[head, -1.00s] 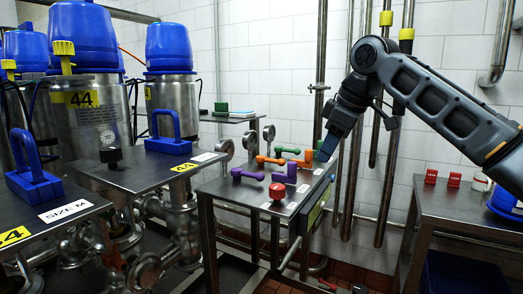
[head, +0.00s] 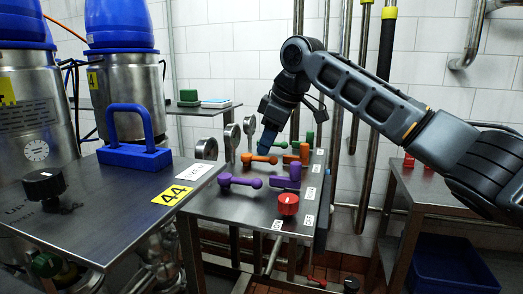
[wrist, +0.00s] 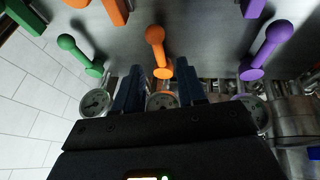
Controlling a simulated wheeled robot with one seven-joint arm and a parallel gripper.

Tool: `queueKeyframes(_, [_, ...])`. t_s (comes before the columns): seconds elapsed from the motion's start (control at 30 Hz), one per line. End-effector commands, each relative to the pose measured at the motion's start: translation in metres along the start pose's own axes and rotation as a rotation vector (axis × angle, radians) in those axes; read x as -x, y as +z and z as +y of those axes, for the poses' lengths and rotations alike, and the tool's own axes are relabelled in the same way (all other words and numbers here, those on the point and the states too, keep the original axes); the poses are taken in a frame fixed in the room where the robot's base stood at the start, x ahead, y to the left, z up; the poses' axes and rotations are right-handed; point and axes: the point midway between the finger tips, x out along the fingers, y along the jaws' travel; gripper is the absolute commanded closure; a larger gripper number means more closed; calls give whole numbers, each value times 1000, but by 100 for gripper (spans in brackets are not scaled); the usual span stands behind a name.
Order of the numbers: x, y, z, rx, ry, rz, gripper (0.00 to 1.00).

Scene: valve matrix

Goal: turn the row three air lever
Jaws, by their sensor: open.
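A steel table (head: 235,207) carries rows of levers in pairs of one colour: purple, orange and green. I cannot tell from the labels which row is row three or which lever is air. My gripper (head: 268,145) points down over the left orange lever (head: 259,159), its blue fingers open. A green lever (wrist: 80,55) and a purple lever (wrist: 268,48) lie on either side. Contact cannot be seen.
A red knob (head: 288,204) sits at the table's front, with another purple lever (head: 287,177), orange lever (head: 297,153) and green lever (head: 309,138) along the right. Round gauges (head: 231,140) stand behind the left edge. A side table with a blue handle (head: 134,155) is at left.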

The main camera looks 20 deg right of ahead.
Motion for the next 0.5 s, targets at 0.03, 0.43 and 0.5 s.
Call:
queueKeyframes(0.03, [-8, 1, 0, -1, -1, -3, 60])
queueKeyframes(0.43, [-36, 0, 0, 0, 0, 0, 60])
queueKeyframes(0.5, [-36, 0, 0, 0, 0, 0, 60])
